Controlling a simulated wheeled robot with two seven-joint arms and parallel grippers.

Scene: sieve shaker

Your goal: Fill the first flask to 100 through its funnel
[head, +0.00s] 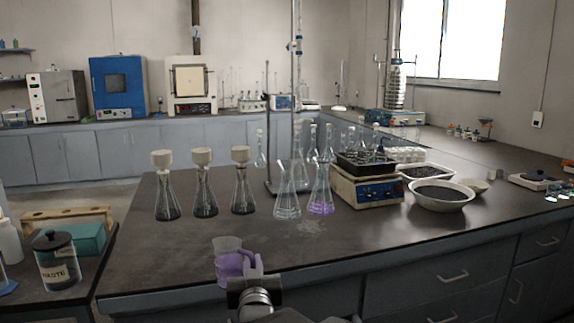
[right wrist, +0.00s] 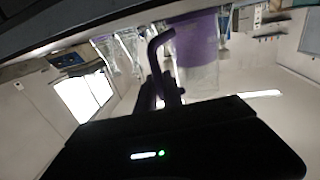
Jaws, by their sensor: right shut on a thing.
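Three conical flasks, the left one (head: 167,202), the middle one (head: 205,200) and the right one (head: 243,198), stand upright in a row on the dark bench. Each has a pale funnel on its neck: left (head: 162,158), middle (head: 201,155), right (head: 240,153). I see no purple liquid in them; their markings are too small to read. My right gripper (head: 251,268) is shut on the handle of a clear jug (head: 229,264) holding purple liquid, in front of the flasks and apart from them. The jug (right wrist: 192,50) and gripper (right wrist: 166,92) show in the right wrist view. My left gripper is out of view.
A clear flask (head: 287,203) and a flask with purple liquid (head: 321,200) stand right of the row. A stand rod (head: 297,90) rises behind them. A waste jar (head: 57,268) is at left.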

